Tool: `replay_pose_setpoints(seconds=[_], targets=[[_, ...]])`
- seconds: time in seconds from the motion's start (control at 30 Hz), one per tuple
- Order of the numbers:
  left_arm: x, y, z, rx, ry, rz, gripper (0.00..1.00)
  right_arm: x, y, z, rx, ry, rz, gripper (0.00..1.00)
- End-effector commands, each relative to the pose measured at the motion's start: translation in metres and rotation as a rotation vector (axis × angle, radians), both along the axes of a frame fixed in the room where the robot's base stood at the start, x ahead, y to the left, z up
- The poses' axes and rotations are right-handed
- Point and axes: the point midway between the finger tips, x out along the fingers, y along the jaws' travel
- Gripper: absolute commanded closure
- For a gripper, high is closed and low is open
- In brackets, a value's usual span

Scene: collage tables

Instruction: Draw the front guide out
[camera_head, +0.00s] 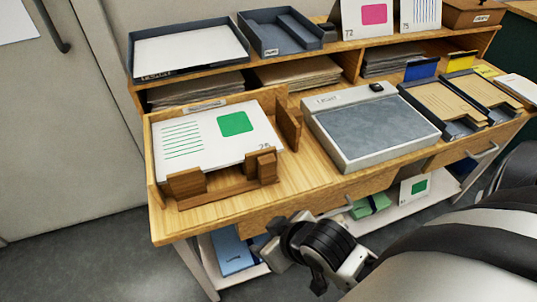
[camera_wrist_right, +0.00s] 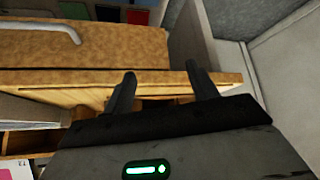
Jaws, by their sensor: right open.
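The front guide (camera_head: 228,190) is a wooden rail with upright blocks at its ends. It stands along the near side of a stack of white sheets (camera_head: 200,138) with a green square print, in a wooden jogging tray (camera_head: 151,160) at the desk's left. My right gripper (camera_head: 290,234) is in front of and below the desk's front edge, apart from the guide. In the right wrist view its two dark fingers (camera_wrist_right: 160,88) are spread with nothing held between them, near a wooden edge. The fingertips are hard to make out in the head view. My left gripper is not in view.
A grey light pad (camera_head: 370,130) lies right of the tray, with card trays (camera_head: 445,108) beyond it. A side guide (camera_head: 289,125) stands at the stack's right. A drawer handle (camera_head: 335,212) juts out near my right gripper. Bare desk top lies before the guide.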

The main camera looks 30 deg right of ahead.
Motion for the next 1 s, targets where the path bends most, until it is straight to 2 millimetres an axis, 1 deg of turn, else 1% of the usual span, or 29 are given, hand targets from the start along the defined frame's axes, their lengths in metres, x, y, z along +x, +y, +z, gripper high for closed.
replay_pose_setpoints(seconds=[0.07,0.1,0.27,0.3,0.37,0.4,0.47,0.5,0.57,0.6,0.67,0.7,0.77,0.8,0.83,0.87,0.9,0.93,0.97,1.0], targets=[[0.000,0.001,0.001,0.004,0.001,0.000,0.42,0.015,-0.012,0.027,-0.048,-0.031,-0.025,0.42],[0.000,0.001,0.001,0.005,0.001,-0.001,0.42,0.026,-0.017,0.040,-0.072,-0.068,-0.037,0.42],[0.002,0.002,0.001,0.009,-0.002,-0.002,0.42,0.074,-0.027,0.089,-0.135,-0.295,-0.059,0.42],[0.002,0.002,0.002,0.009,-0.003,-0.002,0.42,0.086,-0.027,0.103,-0.147,-0.362,-0.058,0.42],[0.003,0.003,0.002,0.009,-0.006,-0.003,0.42,0.104,-0.026,0.126,-0.165,-0.473,-0.049,0.42],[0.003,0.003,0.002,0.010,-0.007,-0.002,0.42,0.115,-0.024,0.141,-0.176,-0.549,-0.039,0.42],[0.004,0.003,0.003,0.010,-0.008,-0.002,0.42,0.130,-0.019,0.166,-0.187,-0.666,-0.016,0.42],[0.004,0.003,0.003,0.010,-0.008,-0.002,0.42,0.138,-0.015,0.182,-0.196,-0.746,0.003,0.42],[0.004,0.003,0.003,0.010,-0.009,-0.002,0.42,0.150,-0.007,0.208,-0.208,-0.870,0.043,0.42],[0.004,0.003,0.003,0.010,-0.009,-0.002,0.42,0.156,0.000,0.227,-0.215,-0.959,0.076,0.42],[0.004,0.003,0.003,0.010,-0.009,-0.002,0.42,0.162,0.015,0.256,-0.228,-1.100,0.143,0.42],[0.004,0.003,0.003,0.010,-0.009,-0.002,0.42,0.165,0.027,0.277,-0.237,-1.205,0.203,0.42],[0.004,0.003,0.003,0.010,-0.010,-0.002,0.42,0.163,0.050,0.308,-0.255,-1.374,0.326,0.42],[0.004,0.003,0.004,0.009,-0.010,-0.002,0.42,0.158,0.069,0.327,-0.269,-1.490,0.435,0.42],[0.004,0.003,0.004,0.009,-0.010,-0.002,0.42,0.152,0.084,0.339,-0.281,-1.574,0.532,0.42],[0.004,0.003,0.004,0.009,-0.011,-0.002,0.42,0.145,0.100,0.347,-0.294,-1.649,0.640,0.42],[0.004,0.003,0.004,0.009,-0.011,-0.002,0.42,0.134,0.119,0.352,-0.318,-1.732,0.796,0.42],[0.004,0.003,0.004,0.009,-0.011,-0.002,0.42,0.125,0.132,0.353,-0.336,-1.781,0.921,0.42],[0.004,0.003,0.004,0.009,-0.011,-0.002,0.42,0.118,0.144,0.349,-0.359,-1.813,1.053,0.42],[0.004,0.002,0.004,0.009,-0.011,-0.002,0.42,0.108,0.156,0.340,-0.391,-1.835,1.236,0.42]])
